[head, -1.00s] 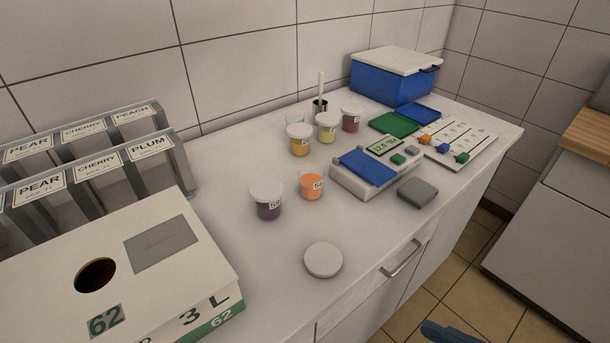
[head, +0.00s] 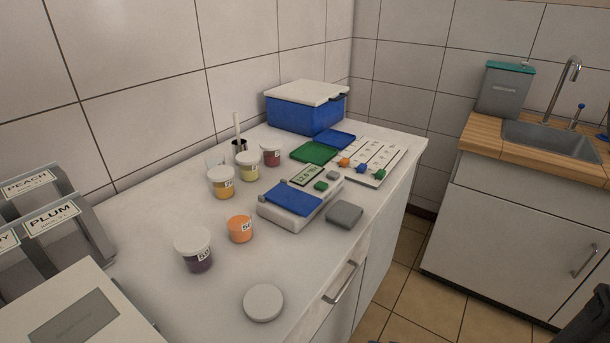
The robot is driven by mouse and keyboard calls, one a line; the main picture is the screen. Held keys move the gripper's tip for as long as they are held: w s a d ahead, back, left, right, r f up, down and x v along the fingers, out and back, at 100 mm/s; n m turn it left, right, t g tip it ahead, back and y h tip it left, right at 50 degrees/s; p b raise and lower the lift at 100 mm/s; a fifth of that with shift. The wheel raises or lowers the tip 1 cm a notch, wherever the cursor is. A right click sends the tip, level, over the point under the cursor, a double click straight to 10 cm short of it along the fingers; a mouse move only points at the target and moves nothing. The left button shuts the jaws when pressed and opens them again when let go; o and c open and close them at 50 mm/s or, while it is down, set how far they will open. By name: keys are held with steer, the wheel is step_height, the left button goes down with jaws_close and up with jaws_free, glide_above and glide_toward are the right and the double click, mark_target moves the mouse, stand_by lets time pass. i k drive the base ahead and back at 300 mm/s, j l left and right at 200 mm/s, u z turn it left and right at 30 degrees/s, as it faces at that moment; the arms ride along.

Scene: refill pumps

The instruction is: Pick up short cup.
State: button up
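A small orange cup (head: 240,229) with no visible lid stands upright on the white counter and looks the shortest of the coloured cups. A purple cup with a white lid (head: 194,250) stands to its left and nearer. An amber lidded cup (head: 222,183), a yellow lidded cup (head: 248,167) and a red lidded cup (head: 271,155) stand behind it. A loose white round lid (head: 263,303) lies near the front edge. My gripper is not in view.
A scale with a blue plate (head: 293,199) and a grey block (head: 344,215) sit right of the orange cup. Behind are a green mat (head: 315,152), a blue box (head: 306,110) and a marked board (head: 378,156). A sink counter (head: 500,135) is across the floor.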

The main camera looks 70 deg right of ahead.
mark_target(200, 264)
steer(key=z, duration=0.9)
steer(key=k+j+z, duration=0.2)
steer(key=z, duration=0.2)
steer(key=k+j+z, duration=0.5)
steer(key=z, duration=0.25)
steer(key=k, duration=0.15)
steer(key=i+j, duration=0.2)
steer(key=j, duration=0.15)
steer(key=i+j, duration=0.15)
steer(key=j, duration=0.15)
steer(key=i+j, duration=0.2)
steer(key=j, duration=0.15)
